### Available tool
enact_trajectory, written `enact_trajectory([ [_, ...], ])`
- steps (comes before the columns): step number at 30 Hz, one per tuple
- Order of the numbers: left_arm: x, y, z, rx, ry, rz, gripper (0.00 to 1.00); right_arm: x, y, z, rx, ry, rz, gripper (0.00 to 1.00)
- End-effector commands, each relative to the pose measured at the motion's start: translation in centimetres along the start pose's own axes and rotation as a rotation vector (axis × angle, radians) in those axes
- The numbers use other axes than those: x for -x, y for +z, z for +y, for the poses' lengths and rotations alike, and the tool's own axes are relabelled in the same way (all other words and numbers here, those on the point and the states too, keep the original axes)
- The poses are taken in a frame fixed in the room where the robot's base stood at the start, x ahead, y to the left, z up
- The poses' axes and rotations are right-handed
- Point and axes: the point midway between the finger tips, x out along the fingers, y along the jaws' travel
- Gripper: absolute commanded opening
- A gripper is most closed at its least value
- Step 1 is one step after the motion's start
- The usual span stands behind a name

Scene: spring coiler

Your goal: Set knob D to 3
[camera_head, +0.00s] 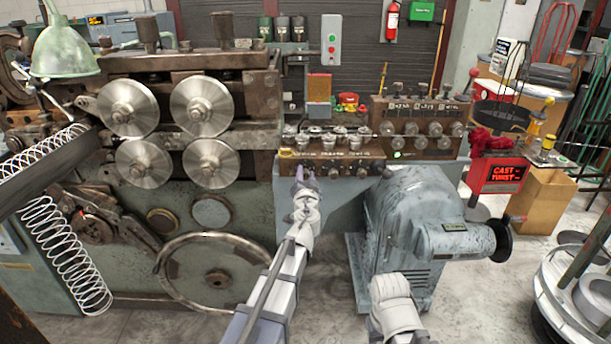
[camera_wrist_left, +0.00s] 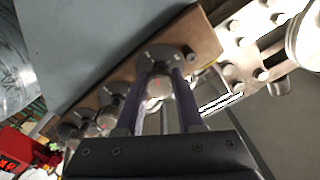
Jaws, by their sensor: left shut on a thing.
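My left gripper (camera_head: 306,173) reaches up to the lower brown strip of the control panel on the machine's front. In the left wrist view its two purple-grey fingers (camera_wrist_left: 160,88) are closed on the sides of a small round dial knob (camera_wrist_left: 157,88). A dark round dial plate (camera_wrist_left: 160,55) with pale marks sits behind that knob. Its letter and setting are too small to read, so I cannot tell which knob it is. In the head view the gripper hides it. My right gripper does not show; only part of my right arm is at the bottom.
More dial knobs (camera_wrist_left: 107,120) sit along the same strip. A blue-grey motor housing (camera_head: 420,235) stands right of my left arm. Large steel rollers (camera_head: 205,105) and a handwheel (camera_head: 215,275) are at left. A red "CAST TWIST" display (camera_head: 503,174) is at right.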

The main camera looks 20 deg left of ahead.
Motion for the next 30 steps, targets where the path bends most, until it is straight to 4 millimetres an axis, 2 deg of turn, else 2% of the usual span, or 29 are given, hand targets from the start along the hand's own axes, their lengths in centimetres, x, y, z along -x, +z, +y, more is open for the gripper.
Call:
enact_trajectory([
  [30, 0.06, 0.07, 0.18, -0.937, 0.000, 0.000, 0.00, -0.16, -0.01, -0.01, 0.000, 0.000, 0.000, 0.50],
])
